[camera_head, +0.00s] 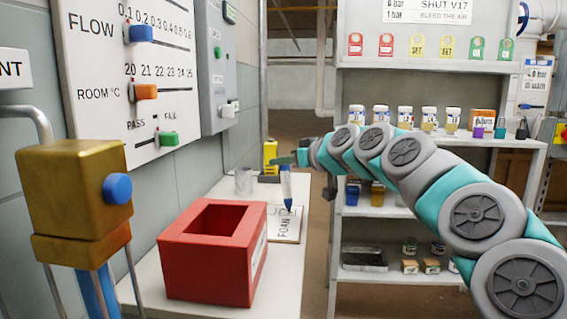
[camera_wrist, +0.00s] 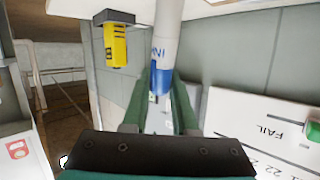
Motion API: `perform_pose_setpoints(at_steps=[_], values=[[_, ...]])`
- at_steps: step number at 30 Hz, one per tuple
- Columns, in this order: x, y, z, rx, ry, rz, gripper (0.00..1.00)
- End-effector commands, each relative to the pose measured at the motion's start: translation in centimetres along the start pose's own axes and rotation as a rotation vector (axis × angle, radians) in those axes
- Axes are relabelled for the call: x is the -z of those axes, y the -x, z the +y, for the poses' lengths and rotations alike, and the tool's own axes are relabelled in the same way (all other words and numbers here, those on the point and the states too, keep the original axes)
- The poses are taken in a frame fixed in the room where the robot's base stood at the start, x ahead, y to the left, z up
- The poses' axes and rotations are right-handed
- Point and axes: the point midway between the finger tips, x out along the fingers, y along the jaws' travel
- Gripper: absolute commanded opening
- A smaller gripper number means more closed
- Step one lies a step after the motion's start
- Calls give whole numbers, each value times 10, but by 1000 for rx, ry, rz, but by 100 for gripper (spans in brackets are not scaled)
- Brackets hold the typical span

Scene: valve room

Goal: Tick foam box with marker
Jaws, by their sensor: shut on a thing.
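A marker (camera_head: 287,188) with a white and blue body hangs tip down from my gripper (camera_head: 296,158). In the wrist view the marker (camera_wrist: 166,45) stands between the green fingers of my gripper (camera_wrist: 158,105), which is shut on it. A white card (camera_head: 287,226) lettered "FOAM" lies on the pale bench (camera_head: 285,275), right of the red box. The marker's dark tip is over the far part of the card. I cannot tell whether the tip touches it. The tick box itself is too small to make out, and no mark shows clearly.
An open red box (camera_head: 210,270) stands left of the card. A clear cup (camera_head: 243,181) and a yellow device (camera_head: 270,156) stand farther back. A brass-coloured box with a blue knob (camera_head: 118,189) is at left. Shelves (camera_head: 430,66) stand at right.

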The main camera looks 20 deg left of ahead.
Motion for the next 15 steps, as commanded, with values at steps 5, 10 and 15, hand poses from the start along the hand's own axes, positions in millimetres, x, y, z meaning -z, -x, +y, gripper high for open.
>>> perform_pose_setpoints(at_steps=[5, 10, 15], values=[[15, 5, -1, -1, 0, 2, 0], [28, 9, -2, -2, 1, 3, 0], [40, 13, -2, -2, 1, 3, 0]])
